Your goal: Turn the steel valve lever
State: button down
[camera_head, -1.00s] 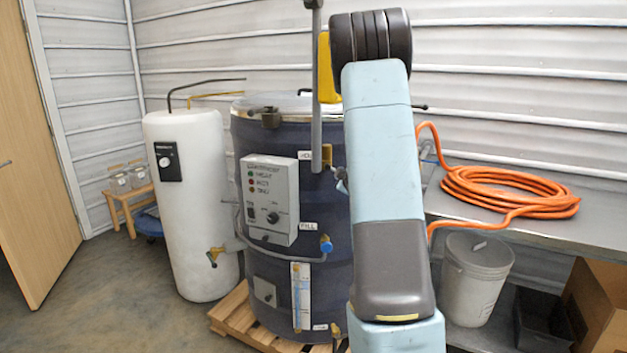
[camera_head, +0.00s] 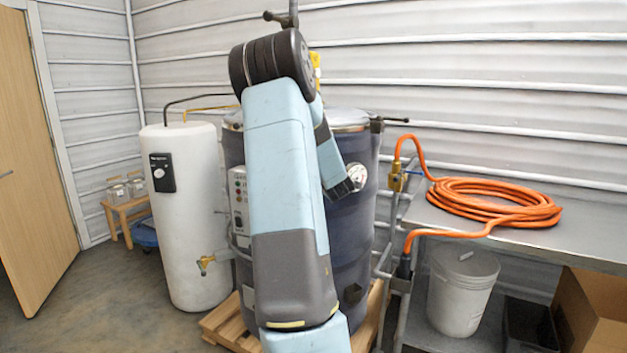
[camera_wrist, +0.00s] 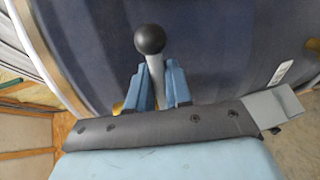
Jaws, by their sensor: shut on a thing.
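In the wrist view, the steel valve lever (camera_wrist: 156,68) is a short pale rod with a round black knob (camera_wrist: 149,39) at its end. My gripper (camera_wrist: 159,82) is shut on the rod just below the knob, one blue finger on each side. The knob stands clear beyond the fingertips. The dark blue tank (camera_head: 360,230) fills the background of the wrist view. In the head view, my arm covers the front of the tank, and the lever and fingers are hidden.
A white cylinder tank (camera_head: 185,240) stands left of the blue tank. On the right is a steel bench (camera_head: 450,230) with a coiled orange hose (camera_head: 490,200) on top and a white bucket (camera_head: 460,290) below. Pipes (camera_head: 395,270) run beside the tank's right side.

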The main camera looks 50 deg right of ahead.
jog(key=shift+w+a+r, duration=0.1)
jog(key=shift+w+r, duration=0.1)
jog(key=shift+w, duration=0.15)
jog(key=c, duration=1.2)
grip_release()
jog(key=shift+f, duration=0.1)
jog(key=shift+c, duration=0.2)
jog(key=shift+s, duration=0.1)
jog(key=shift+s+a, duration=0.1)
jog(key=shift+s, duration=0.1)
jog(key=v, duration=1.3)
jog(key=shift+a, duration=0.15)
